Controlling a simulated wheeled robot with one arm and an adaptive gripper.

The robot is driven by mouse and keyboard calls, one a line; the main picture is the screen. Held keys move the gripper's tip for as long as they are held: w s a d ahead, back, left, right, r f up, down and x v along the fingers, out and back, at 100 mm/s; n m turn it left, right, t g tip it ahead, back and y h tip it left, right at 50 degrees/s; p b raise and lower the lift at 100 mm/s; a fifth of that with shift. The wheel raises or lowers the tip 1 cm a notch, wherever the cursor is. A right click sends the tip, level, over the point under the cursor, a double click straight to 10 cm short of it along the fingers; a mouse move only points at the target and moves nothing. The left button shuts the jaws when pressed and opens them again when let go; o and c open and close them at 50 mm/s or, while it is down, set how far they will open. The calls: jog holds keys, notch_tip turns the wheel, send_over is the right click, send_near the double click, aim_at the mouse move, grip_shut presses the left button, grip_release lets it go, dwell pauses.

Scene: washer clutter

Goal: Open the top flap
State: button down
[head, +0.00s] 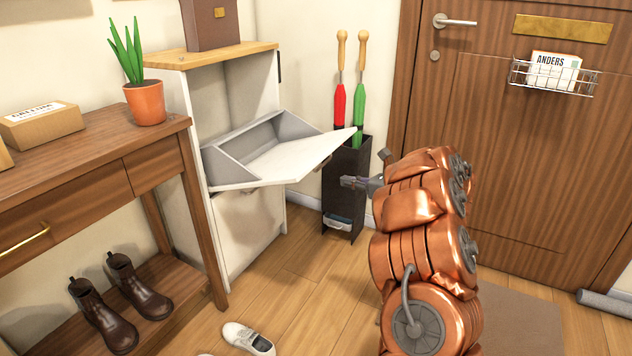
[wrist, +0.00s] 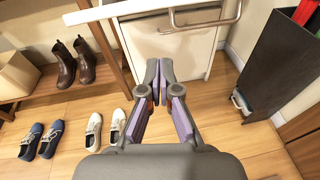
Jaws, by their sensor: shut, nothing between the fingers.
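The white cabinet (head: 250,235) stands beside the wooden console. Its top flap (head: 290,158) is tilted far out and down, and the grey inside of its bin shows. The flap's outer face is hidden in the head view. My gripper (head: 345,182) is below and to the right of the flap's outer edge, apart from it in the picture. In the wrist view my gripper (wrist: 160,64) has its fingertips together and empty, in front of the white cabinet front (wrist: 185,55).
A dark umbrella stand (head: 345,190) with red and green umbrellas is right of the cabinet. A potted plant (head: 146,102) stands on the console (head: 60,170). Brown boots (head: 120,300) are on its lower shelf, and white shoes (head: 246,338) lie on the floor.

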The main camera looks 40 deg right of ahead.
jog(key=w+a+n+y+b, duration=0.2)
jog(key=w+a+b, duration=0.2)
jog(key=w, duration=0.4)
jog(key=shift+a+r, duration=0.3)
jog(key=shift+a, duration=0.25)
dwell(0.4)
